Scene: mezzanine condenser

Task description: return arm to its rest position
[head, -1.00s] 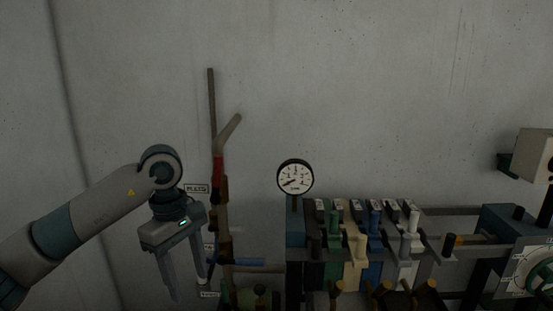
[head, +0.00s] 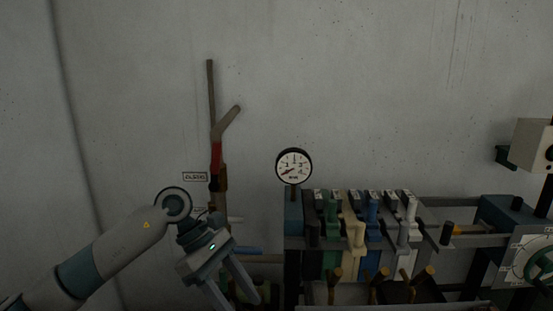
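My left arm comes in from the lower left of the head view. Its gripper (head: 233,293) points down and to the right, in front of the pipework at the lower left of the machine. The two fingers are apart, and I see nothing between them. The fingertips are near the bottom edge of the picture. My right gripper is not in view.
A pipe with a red section (head: 216,157) rises along the wall, beside a small label (head: 195,177). A round gauge (head: 293,166) stands above a row of coloured lever blocks (head: 372,230). The wall at the left is clear.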

